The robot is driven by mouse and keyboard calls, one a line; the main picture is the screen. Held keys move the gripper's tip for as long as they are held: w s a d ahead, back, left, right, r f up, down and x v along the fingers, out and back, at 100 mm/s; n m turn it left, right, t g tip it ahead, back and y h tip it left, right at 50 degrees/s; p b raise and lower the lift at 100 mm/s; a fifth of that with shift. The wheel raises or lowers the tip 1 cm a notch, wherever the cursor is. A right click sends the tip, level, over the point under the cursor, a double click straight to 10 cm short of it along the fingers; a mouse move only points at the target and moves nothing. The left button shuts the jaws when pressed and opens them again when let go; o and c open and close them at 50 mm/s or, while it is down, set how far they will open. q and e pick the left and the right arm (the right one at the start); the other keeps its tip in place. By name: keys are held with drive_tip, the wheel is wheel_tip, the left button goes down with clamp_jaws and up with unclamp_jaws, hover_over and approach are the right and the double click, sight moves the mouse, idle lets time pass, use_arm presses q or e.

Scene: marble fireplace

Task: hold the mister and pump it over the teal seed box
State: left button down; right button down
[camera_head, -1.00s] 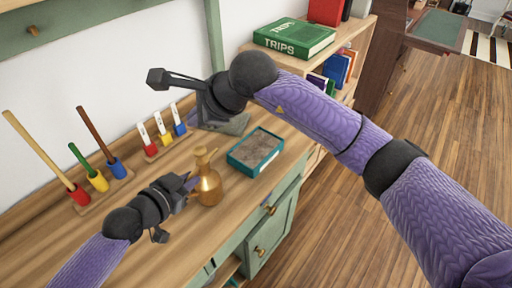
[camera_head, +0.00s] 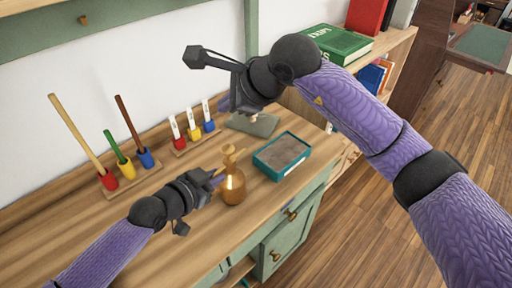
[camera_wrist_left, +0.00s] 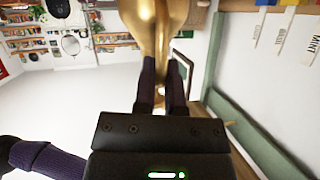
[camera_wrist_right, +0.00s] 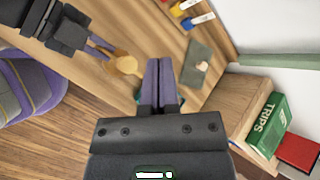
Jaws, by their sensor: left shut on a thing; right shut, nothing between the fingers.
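The brass mister (camera_head: 233,187) stands upright at the front of the wooden desk, just left of the teal seed box. My left gripper (camera_head: 214,178) is shut on the mister from the left; the left wrist view shows the brass body (camera_wrist_left: 155,30) at its fingers. The teal seed box (camera_head: 281,156), open and filled with brown soil, lies on the desk; in the right wrist view it is mostly hidden behind my fingers. My right gripper (camera_wrist_right: 160,85) is shut and empty, raised above the back of the desk beyond the seed box.
A grey-green mat (camera_head: 254,124) with a small pale item lies behind the box. A rack of labelled markers (camera_head: 194,132) and a rack of coloured tools (camera_head: 130,176) stand along the wall. A green TRIPS book (camera_head: 337,44) lies on the shelf at the right.

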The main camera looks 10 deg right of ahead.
sight(227, 146)
drive_tip(key=shift+r, duration=0.45)
drive_tip(key=shift+f, duration=4.45)
drive_tip(key=shift+f, duration=0.35)
drive_tip(key=shift+f, duration=0.9)
drive_tip(key=shift+r, duration=1.3)
